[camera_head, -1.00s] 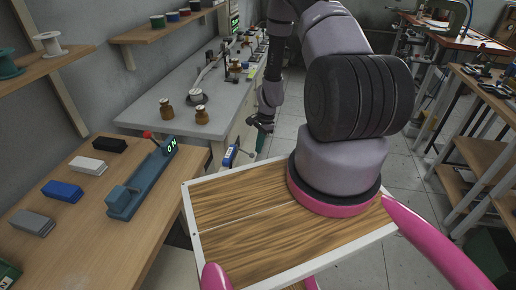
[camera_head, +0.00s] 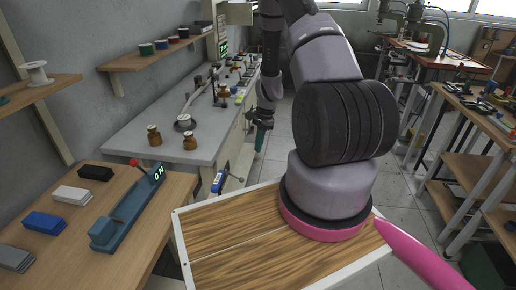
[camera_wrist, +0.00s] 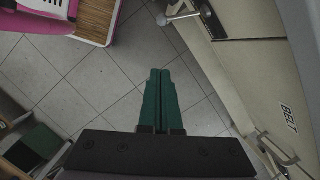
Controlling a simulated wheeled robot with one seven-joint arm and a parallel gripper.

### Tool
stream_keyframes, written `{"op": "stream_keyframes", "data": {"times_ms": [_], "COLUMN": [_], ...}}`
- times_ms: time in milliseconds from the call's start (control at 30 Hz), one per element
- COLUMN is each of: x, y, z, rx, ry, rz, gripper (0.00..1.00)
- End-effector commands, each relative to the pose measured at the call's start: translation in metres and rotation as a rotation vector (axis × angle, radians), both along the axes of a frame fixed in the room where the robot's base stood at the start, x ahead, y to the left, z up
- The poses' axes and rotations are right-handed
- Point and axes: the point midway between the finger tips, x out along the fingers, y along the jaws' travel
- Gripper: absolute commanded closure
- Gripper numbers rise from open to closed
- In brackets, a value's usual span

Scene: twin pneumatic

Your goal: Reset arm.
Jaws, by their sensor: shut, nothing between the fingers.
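My gripper (camera_head: 260,137) hangs beyond my wooden-topped base in the head view, pointing down beside the cabinet under the grey bench. In the wrist view its two green fingers (camera_wrist: 160,100) lie together, shut with nothing between them. Below them is bare tiled floor (camera_wrist: 95,75). My arm is bent, with its upper links rising from the base and the forearm hanging down. The cabinet front marked "BELT" (camera_wrist: 240,60) is to the right of the fingers in the wrist view.
A grey bench (camera_head: 165,150) with brown bottles stands at the left. A wooden table (camera_head: 125,265) nearer holds a blue device (camera_head: 125,215) reading "ON" and several coloured blocks. Workbenches (camera_head: 470,130) stand at the right. The floor (camera_head: 275,155) between is clear.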

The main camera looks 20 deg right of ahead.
Motion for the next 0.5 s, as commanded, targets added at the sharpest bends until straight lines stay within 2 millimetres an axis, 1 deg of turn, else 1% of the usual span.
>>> {"op": "stream_keyframes", "data": {"times_ms": [267,333,367,433,467,500], "x": [0.000,0.002,0.003,0.008,0.010,0.014], "y": [0.000,0.001,0.001,0.004,0.005,0.007], "z": [0.000,0.005,0.009,0.024,0.033,0.047], "rx": [0.000,0.001,0.000,0.001,0.001,0.001], "ry": [-0.001,-0.007,-0.012,-0.030,-0.042,-0.061], "rz": [0.001,0.006,0.010,0.026,0.036,0.052], "gripper": [1.00,1.00,1.00,1.00,1.00,1.00]}}
